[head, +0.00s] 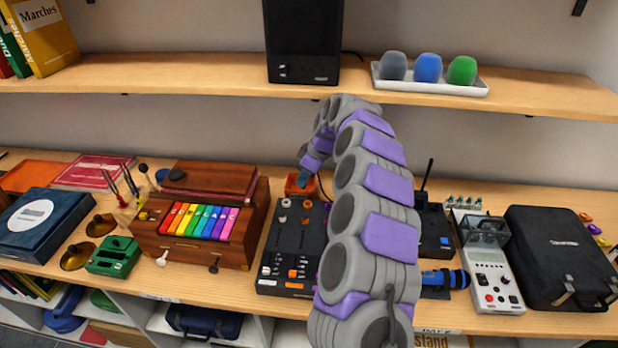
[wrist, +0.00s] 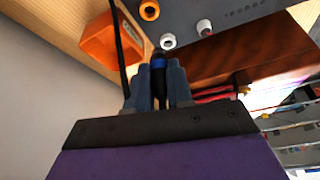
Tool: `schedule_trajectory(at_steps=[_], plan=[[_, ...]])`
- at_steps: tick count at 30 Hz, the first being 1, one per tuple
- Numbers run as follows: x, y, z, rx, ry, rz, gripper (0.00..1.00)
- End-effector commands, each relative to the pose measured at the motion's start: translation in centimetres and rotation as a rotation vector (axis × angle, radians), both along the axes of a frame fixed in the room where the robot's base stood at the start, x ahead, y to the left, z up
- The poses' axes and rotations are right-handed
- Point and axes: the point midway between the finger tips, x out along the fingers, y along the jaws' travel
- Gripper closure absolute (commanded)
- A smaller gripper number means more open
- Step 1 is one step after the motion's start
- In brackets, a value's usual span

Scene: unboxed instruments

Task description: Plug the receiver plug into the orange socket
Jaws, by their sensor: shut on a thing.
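The orange socket (head: 300,184) is a small open box at the back edge of the black mixer (head: 292,240). In the wrist view my gripper (wrist: 158,84) is shut on a dark plug with a blue band (wrist: 158,64), which is apart from the socket. The plug's tip is hard to make out. The receiver (head: 432,228), a black box with an antenna, stands right of my arm.
A wooden instrument with coloured keys (head: 200,221) stands left of the mixer. A blue microphone (head: 446,279), a grey-white device (head: 490,268) and a black case (head: 560,258) are at the right. The upper shelf (head: 180,72) overhangs the back. My arm hides part of the mixer.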

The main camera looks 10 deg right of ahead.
Motion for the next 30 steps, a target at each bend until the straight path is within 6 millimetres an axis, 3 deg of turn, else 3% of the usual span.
schedule_trajectory(at_steps=[7,14,30], plan=[[0.0,-1.4,-0.3,0.005,0.000,0.026,1.00],[0.0,-1.4,-1.0,0.006,0.000,0.028,1.00],[0.0,-1.2,-5.1,0.005,0.000,0.028,1.00]])
